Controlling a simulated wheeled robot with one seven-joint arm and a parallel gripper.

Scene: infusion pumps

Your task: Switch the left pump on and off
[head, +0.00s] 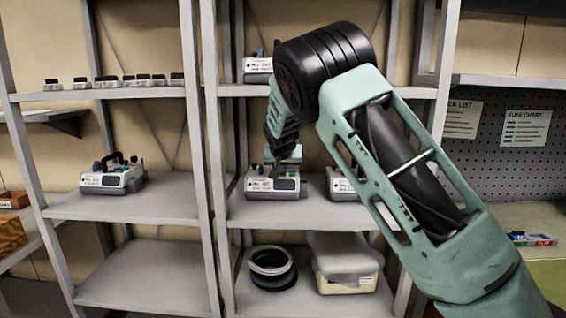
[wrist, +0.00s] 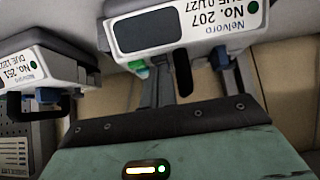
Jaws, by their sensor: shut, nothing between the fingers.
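Two pumps sit on the middle shelf of the central bay. The left one (head: 262,186) is grey-white with a dark display; the right one (head: 340,186) is partly hidden by my arm. My gripper (head: 275,170) is shut and empty, directly over the left pump, partly covering its top. In the wrist view, upside down, a pump labelled No. 207 (wrist: 215,22) is close to my gripper (wrist: 163,82), with a green part and a dark upright part beside the fingers. I cannot tell whether the fingers touch it. Another pump (wrist: 35,68) shows at the left.
Another pump (head: 112,180) stands on the left bay's middle shelf, and one (head: 258,66) on the shelf above. Several small devices line the upper left shelf. Black and grey rings (head: 272,266) and a covered bin (head: 346,282) are below. Shelf posts (head: 200,160) flank the bay.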

